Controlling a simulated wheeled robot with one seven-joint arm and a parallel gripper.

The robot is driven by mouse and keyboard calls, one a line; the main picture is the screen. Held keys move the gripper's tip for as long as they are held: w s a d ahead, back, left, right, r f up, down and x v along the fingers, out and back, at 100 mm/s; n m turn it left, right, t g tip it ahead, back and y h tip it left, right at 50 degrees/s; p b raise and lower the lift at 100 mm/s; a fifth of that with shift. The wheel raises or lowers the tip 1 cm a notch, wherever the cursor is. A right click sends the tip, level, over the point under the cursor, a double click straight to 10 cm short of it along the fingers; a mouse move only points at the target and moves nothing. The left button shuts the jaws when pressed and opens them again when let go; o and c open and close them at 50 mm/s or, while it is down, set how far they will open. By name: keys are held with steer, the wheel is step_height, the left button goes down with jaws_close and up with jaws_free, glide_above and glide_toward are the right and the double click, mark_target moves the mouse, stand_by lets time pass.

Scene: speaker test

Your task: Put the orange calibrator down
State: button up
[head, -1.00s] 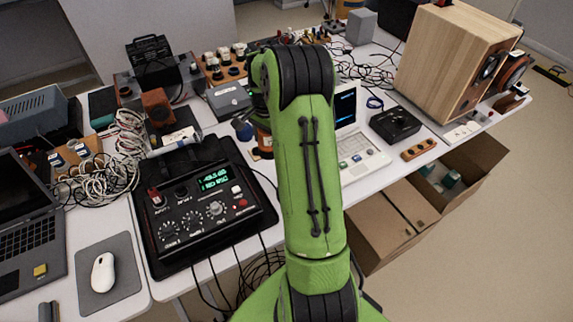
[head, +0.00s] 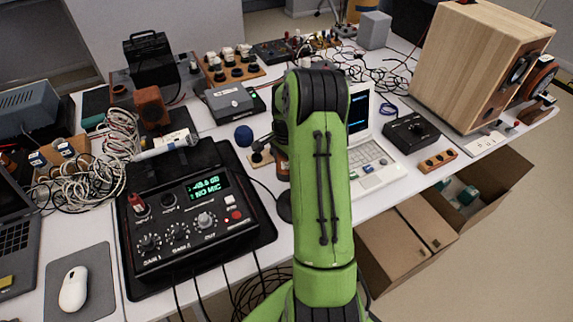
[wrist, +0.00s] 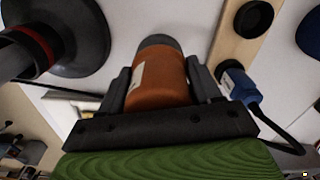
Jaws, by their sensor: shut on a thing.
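The orange calibrator (wrist: 158,82) is a short orange cylinder with a pale label and a dark grey end. In the wrist view it sits between the two dark fingers of my gripper (wrist: 158,88), which is shut on it. The white table top (wrist: 190,25) lies beyond its grey end; I cannot tell whether the two touch.
In the wrist view, a round black base (wrist: 60,45) is at left, and a wooden strip (wrist: 232,50) and blue plug (wrist: 238,82) at right. The head view shows a black mixer (head: 195,225), a laptop (head: 375,165) and a wooden speaker (head: 475,65).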

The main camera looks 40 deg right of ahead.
steer(key=o, duration=1.4)
steer(key=r+p, duration=0.1)
steer(key=r, duration=0.5)
steer(key=r+p, duration=0.2)
steer(key=r, duration=0.4)
steer(key=shift+a+r, duration=0.2)
steer(key=shift+r, duration=0.2)
steer(key=s+a+r+n+t, duration=0.1)
steer(key=s+a+r+n, duration=0.25)
steer(key=a+r, duration=0.2)
steer(key=s+a+r+n+t+h, duration=0.1)
steer(key=s+a+r+n, duration=0.1)
steer(key=a+r+n, duration=0.35)
steer(key=s+a+r+n+t, duration=0.1)
steer(key=s+a+r+n, duration=0.15)
steer(key=a, duration=0.55)
steer(key=s+a+n+t, duration=0.1)
steer(key=s+a+n, duration=0.2)
steer(key=s, duration=0.3)
steer(key=s+a+n+t+y, duration=0.1)
steer(key=s+a+n, duration=0.2)
steer(key=s, duration=0.3)
steer(key=shift+a+f+n+t, duration=0.15)
steer(key=shift+a+n+t, duration=0.2)
steer(key=shift+a, duration=0.25)
